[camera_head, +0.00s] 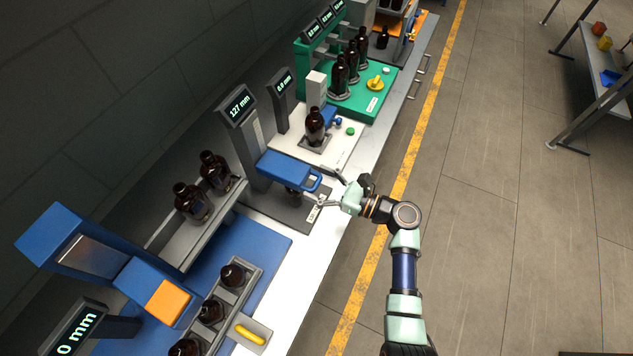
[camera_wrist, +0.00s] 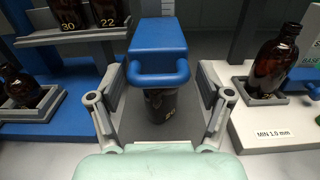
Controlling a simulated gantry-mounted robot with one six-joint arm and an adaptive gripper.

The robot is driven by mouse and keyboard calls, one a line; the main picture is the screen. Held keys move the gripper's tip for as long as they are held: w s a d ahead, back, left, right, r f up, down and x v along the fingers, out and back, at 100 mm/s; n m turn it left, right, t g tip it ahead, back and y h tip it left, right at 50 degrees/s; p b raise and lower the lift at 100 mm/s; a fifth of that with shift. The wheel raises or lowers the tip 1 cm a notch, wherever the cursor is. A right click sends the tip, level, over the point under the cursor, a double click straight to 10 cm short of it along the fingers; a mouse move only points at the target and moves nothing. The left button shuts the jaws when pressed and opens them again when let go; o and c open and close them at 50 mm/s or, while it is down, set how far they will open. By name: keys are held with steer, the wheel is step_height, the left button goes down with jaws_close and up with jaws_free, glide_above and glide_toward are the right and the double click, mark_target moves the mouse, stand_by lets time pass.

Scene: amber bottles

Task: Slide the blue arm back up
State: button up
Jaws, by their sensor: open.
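The blue arm (camera_head: 285,169) juts forward from a grey column whose display reads 127 mm. It has a blue loop handle at its front, and in the wrist view the blue arm (camera_wrist: 158,47) fills the upper middle. An amber bottle marked 80 or similar (camera_wrist: 160,107) stands under it, mostly hidden by the handle. My gripper (camera_head: 333,193) is just in front of the handle. In the wrist view my gripper (camera_wrist: 160,96) is open, with one finger on each side of the handle and bottle. Neither finger visibly touches the handle.
A shelf (camera_head: 170,235) with two amber bottles stands to the left. A rack (camera_head: 240,297) with several bottles is at front left. Another bottle (camera_head: 315,127) stands on a white station to the right, beside a green station (camera_head: 375,110). The aisle floor is clear.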

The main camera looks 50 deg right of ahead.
steer(key=shift+w+a, duration=0.1)
steer(key=shift+w, duration=0.15)
steer(key=c, duration=1.4)
step_height(320, 180, up, 7)
steer(key=p, duration=0.8)
steer(key=shift+r, duration=0.1)
steer(key=o, duration=1.4)
